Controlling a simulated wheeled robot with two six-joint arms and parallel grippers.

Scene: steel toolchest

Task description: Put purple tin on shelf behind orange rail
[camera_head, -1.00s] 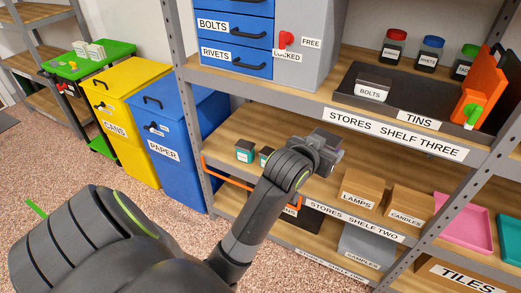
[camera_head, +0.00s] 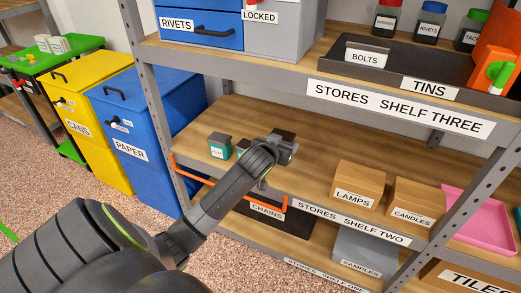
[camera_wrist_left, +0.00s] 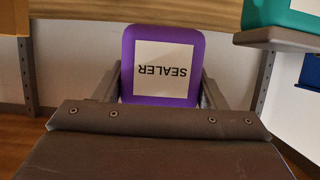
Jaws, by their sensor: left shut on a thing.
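The purple tin (camera_wrist_left: 138,90), labelled SEALER, is clamped between the fingers of my left gripper (camera_wrist_left: 160,92) in the left wrist view. Its label shows upside down. In the head view my left gripper (camera_head: 287,148) reaches in over shelf two (camera_head: 325,150), past the line of the orange rail (camera_head: 235,196). The tin cannot be made out there. The rail runs along the left front of that shelf, partly hidden by my arm. A teal tin with a dark lid (camera_head: 219,146) stands left of the gripper, with another partly hidden beside my arm. My right gripper is not in view.
The lamps box (camera_head: 358,186) and candles box (camera_head: 412,204) stand right of my gripper on shelf two. Shelf three's edge (camera_head: 390,108) runs above. A grey upright (camera_head: 150,90) stands at the left. Bare board shows between gripper and lamps box.

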